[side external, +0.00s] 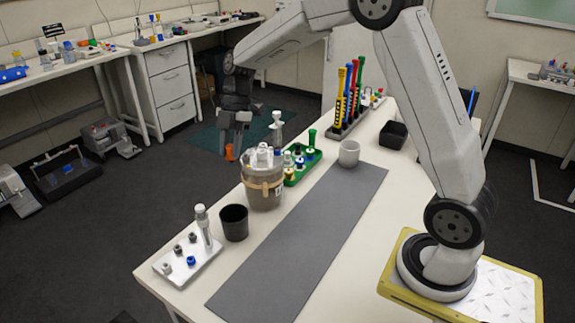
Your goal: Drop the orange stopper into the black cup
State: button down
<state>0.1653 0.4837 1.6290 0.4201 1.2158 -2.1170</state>
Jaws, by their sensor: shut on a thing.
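My gripper (232,140) points down at the far left side of the table, left of the beige bioreactor vessel. It is shut on the orange stopper (230,152), which hangs below the fingertips, apart from the vessel. The black cup (234,223) stands upright on the table near its front left edge, in front of the vessel. Its dark inside is too dark to make out. The stopper is above and behind the cup in the picture.
A white rack (185,262) sits left of the cup. The grey mat (300,250) is clear.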

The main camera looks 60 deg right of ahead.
aim_at(232, 162)
jog(key=shift+f, duration=2.6)
jog(key=shift+f, duration=0.2)
jog(key=shift+f, duration=2.8)
jog(key=shift+c, duration=2)
grip_release()
jog(key=shift+r, duration=0.1)
